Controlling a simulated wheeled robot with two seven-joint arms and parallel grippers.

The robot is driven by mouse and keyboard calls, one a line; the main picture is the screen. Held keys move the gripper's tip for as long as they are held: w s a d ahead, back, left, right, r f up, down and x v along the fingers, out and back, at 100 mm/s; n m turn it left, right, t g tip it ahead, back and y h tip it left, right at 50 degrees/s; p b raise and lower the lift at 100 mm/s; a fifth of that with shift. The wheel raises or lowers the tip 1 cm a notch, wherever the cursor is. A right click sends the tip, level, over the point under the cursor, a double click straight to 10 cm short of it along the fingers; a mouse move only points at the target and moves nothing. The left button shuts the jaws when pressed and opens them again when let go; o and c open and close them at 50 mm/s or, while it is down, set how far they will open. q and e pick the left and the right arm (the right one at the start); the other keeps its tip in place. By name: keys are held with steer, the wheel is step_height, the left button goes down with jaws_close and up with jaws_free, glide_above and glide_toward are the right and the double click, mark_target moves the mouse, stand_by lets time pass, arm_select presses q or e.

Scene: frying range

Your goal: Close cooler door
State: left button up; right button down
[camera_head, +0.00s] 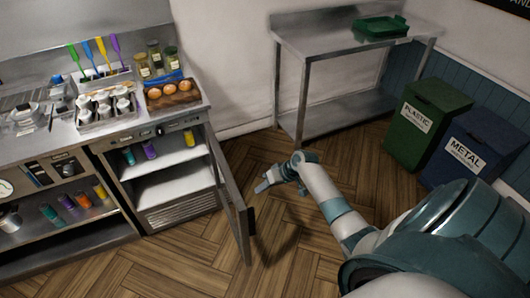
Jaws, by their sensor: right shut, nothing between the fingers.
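The cooler (174,185) stands under the steel counter at the left, with shelves and several colored bottles inside. Its door (233,208) stands wide open, hinged on the cooler's right side and swung out into the room. A dark handle (251,221) shows on the door's free part. My right gripper (262,186) is shut and empty, to the right of the open door, with a gap that I cannot judge exactly. My left gripper is out of view.
The counter (60,152) holds containers, jars and a tray of eggs (172,94). A steel table (340,42) with a green tray (380,28) stands at the back. Green (424,122) and blue (474,147) bins stand at the right. The wooden floor around the door is clear.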

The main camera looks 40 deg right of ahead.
steer(key=w+a+f+b, duration=0.4)
steer(key=a+f+b, duration=0.1)
steer(key=a, duration=0.1)
stand_by(0.5)
steer(key=shift+w+a, duration=0.1)
